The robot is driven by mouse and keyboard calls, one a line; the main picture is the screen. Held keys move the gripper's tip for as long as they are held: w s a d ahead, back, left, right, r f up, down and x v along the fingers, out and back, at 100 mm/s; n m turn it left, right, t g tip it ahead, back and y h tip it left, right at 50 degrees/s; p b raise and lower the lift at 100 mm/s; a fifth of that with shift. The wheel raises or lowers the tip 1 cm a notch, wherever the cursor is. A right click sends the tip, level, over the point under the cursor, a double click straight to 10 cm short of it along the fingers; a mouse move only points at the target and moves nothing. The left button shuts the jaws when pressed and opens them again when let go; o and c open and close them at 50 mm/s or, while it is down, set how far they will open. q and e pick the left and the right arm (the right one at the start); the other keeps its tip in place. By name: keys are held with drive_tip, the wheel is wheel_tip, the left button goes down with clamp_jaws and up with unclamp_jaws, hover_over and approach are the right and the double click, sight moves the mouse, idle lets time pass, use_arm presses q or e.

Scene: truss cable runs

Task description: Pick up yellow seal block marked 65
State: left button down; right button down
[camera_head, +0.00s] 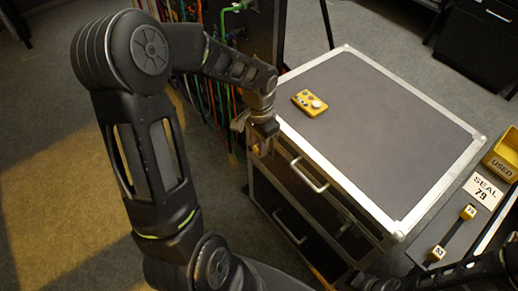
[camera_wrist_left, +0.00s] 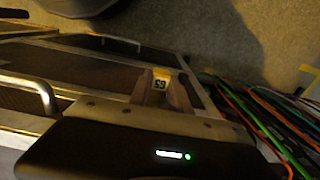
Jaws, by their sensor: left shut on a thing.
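My left gripper (camera_head: 262,146) points down beside the left edge of the grey-topped case. In the left wrist view its fingers (camera_wrist_left: 161,92) are shut on a small yellow seal block (camera_wrist_left: 160,78) with a white face. The number on that face appears upside down and reads as 65. The fingers hide the block's lower part. In the head view the block is too small and dark to make out. My right gripper cannot be made out; only dark arm parts show at the bottom right.
The case (camera_head: 380,120) has metal edges and front handles. A yellow device (camera_head: 309,103) lies on top. At right are a yellow USED bin (camera_head: 503,157), a SEAL 79 sign (camera_head: 483,190) and two yellow blocks (camera_head: 468,212) (camera_head: 436,253). Coloured cables (camera_wrist_left: 262,120) hang near the gripper.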

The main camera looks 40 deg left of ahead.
use_arm(q)
drive_tip(key=shift+r, duration=0.15)
wheel_tip(320, 180, up, 10)
drive_tip(key=p, duration=0.1)
idle(0.6)
